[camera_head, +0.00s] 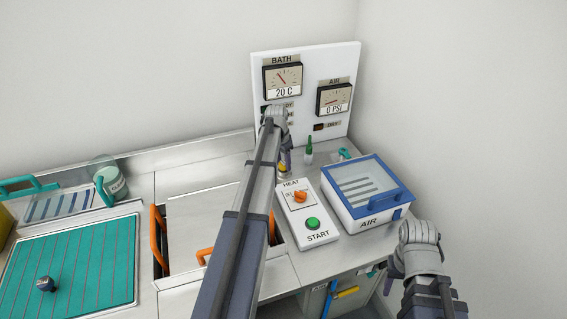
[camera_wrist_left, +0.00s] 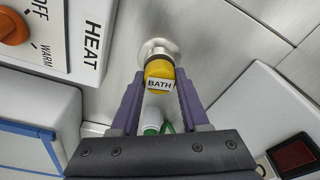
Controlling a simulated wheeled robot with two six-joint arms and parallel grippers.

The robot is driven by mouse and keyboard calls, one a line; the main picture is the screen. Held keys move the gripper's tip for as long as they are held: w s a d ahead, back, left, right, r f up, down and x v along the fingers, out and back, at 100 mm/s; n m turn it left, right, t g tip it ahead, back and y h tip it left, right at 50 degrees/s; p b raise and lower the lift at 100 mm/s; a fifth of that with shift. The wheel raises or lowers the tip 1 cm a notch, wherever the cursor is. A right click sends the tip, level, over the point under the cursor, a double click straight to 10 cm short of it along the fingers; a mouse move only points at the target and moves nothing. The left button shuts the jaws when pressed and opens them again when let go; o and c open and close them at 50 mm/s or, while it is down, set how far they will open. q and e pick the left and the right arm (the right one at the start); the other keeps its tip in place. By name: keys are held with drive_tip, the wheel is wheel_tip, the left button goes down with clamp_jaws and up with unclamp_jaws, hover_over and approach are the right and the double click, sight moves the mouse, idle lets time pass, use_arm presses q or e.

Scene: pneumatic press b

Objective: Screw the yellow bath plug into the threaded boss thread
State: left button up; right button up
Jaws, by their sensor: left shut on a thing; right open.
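The yellow bath plug (camera_wrist_left: 158,72), with a white BATH label, is between the purple fingertips of my left gripper (camera_wrist_left: 158,86) in the left wrist view. The gripper is shut on it. A round metal boss (camera_wrist_left: 153,46) on the steel top is right at the plug's far end. The plug lines up with it, but I cannot tell whether the threads are engaged. In the head view my left gripper (camera_head: 284,164) is behind the heat box, and the arm hides most of the plug. My right gripper (camera_head: 396,271) is open and empty at the lower right.
The heat box (camera_head: 306,214) with orange knob and green button stands beside the left arm. A blue-lidded AIR box (camera_head: 366,189) is to its right, and a green-capped bottle (camera_head: 308,151) is behind. The white gauge panel (camera_head: 308,80) rises at the back.

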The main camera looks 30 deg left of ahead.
use_arm(q)
drive_tip(key=m, duration=0.4)
drive_tip(key=m+h, duration=0.1)
drive_tip(key=m, duration=0.3)
drive_tip(key=shift+m+g, duration=0.3)
drive_tip(key=o, duration=0.8)
drive_tip(key=shift+c, duration=0.2)
drive_tip(key=n, duration=0.5)
drive_tip(key=shift+n+y, duration=0.3)
drive_tip(key=shift+n, duration=0.1)
drive_tip(key=n+y, duration=0.1)
drive_tip(key=n, duration=0.5)
drive_tip(key=shift+t, duration=0.4)
drive_tip(key=shift+c, duration=0.2)
